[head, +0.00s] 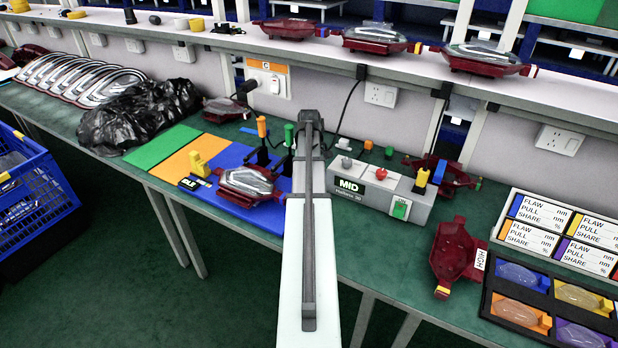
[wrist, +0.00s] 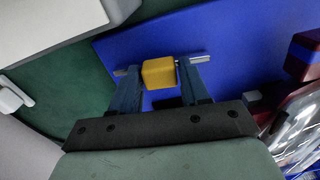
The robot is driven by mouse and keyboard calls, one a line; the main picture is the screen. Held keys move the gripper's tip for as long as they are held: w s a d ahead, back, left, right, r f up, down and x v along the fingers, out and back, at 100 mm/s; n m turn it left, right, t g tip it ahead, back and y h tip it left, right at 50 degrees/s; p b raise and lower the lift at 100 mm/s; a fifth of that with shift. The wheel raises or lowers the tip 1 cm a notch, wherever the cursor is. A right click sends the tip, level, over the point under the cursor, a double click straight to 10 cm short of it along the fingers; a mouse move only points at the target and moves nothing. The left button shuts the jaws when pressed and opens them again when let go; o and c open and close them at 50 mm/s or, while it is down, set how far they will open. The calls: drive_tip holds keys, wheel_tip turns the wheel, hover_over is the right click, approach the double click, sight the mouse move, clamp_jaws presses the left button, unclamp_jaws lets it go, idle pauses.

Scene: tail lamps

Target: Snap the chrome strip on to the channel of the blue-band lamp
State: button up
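The chrome strip (wrist: 198,59) is a thin bright rod with a yellow block (wrist: 159,74) at its middle, over the blue mat in the wrist view. My gripper (wrist: 160,80) has its two dark fingers close on either side of the yellow block, and the strip's ends stick out past them. A maroon lamp with a clear lens (wrist: 298,128) is at the right edge, apart from the strip; a blue band (wrist: 304,48) shows on a maroon part above it. In the head view the lamp (head: 248,183) lies on the mat; my arm hides the gripper and strip.
The blue mat (head: 228,202) has bare room around the lamp. A grey tester box (head: 375,188) stands right of my arm. Orange (head: 262,130) and green (head: 289,136) upright handles stand behind the lamp. A yellow object (head: 200,165) is to its left. Another maroon housing (head: 455,250) lies at right.

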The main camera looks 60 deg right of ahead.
drive_tip(key=c, duration=0.6)
drive_tip(key=shift+r, duration=0.15)
drive_tip(key=shift+c, duration=0.2)
wheel_tip(320, 180, up, 10)
